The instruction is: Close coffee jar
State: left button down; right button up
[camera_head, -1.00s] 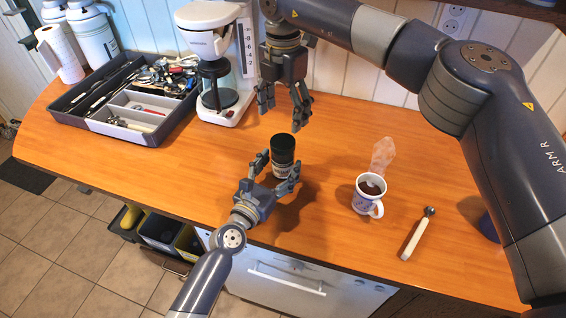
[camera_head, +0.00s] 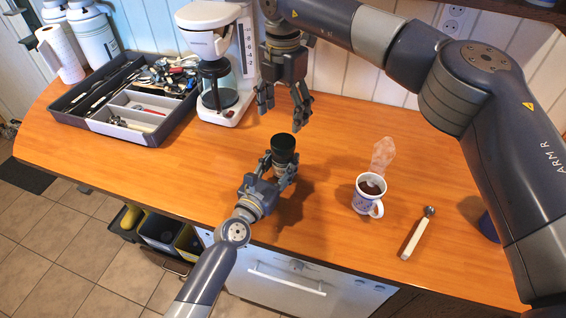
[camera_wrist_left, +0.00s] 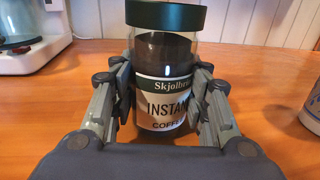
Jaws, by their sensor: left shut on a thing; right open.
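The coffee jar (camera_wrist_left: 163,85) stands upright on the counter, with dark coffee inside and a label reading "INSTANT COFFEE". Its dark green lid (camera_wrist_left: 166,16) sits on top of the jar in the left wrist view; I cannot tell whether it is screwed tight. In the head view the dark lid (camera_head: 283,143) also shows on the jar. My left gripper (camera_head: 279,172) is shut on the jar's body, with one finger on each side of the label. My right gripper (camera_head: 283,112) is open and empty, hanging above and behind the jar, apart from the lid.
A coffee maker (camera_head: 238,112) and a utensil tray (camera_head: 69,128) stand at the back left. The counter (camera_head: 190,180) left of the jar is clear.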

jog(key=n, duration=2)
jog(key=shift+n, duration=0.4)
jog(key=n, duration=0.6)
jog(key=shift+n, duration=0.3)
jog(key=n, duration=0.8)
jog(key=shift+n, duration=0.3)
jog(key=n, duration=0.4)
jog(key=shift+n, duration=0.4)
jog(key=n, duration=0.4)
